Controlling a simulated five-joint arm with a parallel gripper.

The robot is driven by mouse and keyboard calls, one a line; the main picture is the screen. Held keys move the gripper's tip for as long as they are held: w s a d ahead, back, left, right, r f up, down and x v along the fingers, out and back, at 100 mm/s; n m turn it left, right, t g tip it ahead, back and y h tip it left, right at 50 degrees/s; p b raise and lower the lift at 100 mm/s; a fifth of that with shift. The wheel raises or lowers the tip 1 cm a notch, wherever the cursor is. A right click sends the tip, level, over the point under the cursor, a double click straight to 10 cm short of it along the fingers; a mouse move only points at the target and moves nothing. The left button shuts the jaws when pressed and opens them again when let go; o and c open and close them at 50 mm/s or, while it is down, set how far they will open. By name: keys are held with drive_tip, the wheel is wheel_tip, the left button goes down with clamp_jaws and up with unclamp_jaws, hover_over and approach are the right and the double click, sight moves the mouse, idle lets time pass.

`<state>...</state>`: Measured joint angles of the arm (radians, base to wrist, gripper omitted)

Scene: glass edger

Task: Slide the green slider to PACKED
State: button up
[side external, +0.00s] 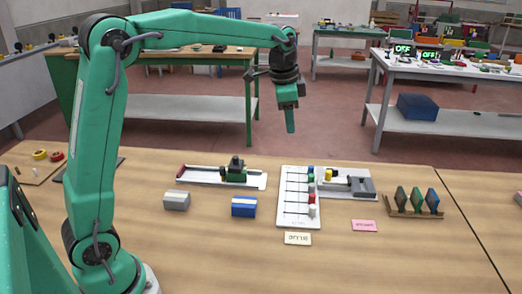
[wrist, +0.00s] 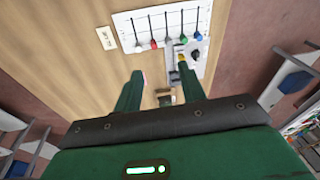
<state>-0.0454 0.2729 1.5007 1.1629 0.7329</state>
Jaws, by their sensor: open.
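The white slider board (side external: 290,212) lies on the wooden table, with several dark tracks and coloured knobs along its right side. The PACKED mark is too small to read. My gripper (side external: 290,128) hangs in the air above and behind the board, pointing down. In the wrist view my gripper (wrist: 160,88) has its two green fingers apart, with nothing held.
A grey fixture (side external: 358,186) with a yellow part stands close right of the board. A rack with coloured discs (side external: 417,203) is farther right. Cards lie in front.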

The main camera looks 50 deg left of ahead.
drive_tip(key=w+a+f+m+g, duration=0.1)
drive_tip(key=w+f+m, duration=0.2)
drive_tip(key=w+f, duration=0.55)
drive_tip(key=m+g, duration=0.1)
drive_tip(key=m, duration=0.1)
approach(311, 178)
drive_tip(key=shift+w+a+r, duration=0.1)
drive_tip(key=shift+w+a, duration=0.3)
drive_tip(key=shift+a, duration=0.05)
drive_tip(key=shift+w+f+m, duration=0.15)
drive_tip(key=shift+f+m, duration=0.25)
drive_tip(key=shift+f, duration=3.9)
drive_tip(key=shift+c, duration=0.4)
clamp_jaws()
